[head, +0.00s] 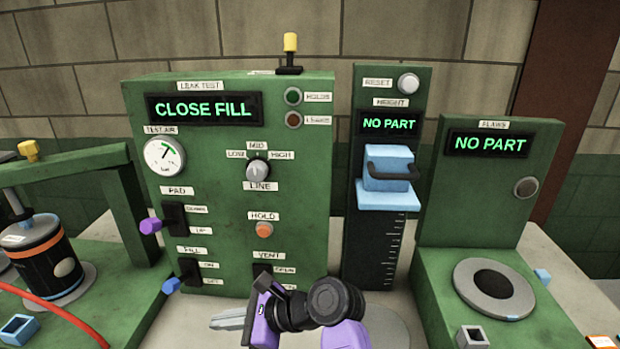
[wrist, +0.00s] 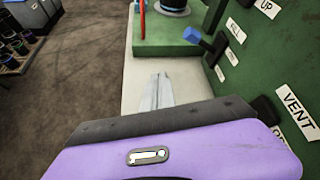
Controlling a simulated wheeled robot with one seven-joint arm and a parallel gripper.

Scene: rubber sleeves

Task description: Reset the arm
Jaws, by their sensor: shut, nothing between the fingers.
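My gripper (head: 222,323) is low at the front of the leak-test panel (head: 215,225) in the head view. Its pale grey fingers point left, and the purple and black wrist is behind them. In the wrist view the fingers (wrist: 155,92) are together with nothing held, over a pale table strip (wrist: 140,75). The wrist partly covers the VENT switch (head: 262,272) in the head view. The panel display (head: 205,108) reads CLOSE FILL. The FILL switch (head: 188,270), with a blue handle, is left of the gripper.
A height gauge (head: 378,230) with a blue carriage (head: 388,170) and a flaws station (head: 490,190) stand right; both read NO PART. A press frame (head: 75,163) with a dark cylinder (head: 45,262) and red hose (head: 60,312) stands left. A blue square sleeve (head: 18,330) lies there.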

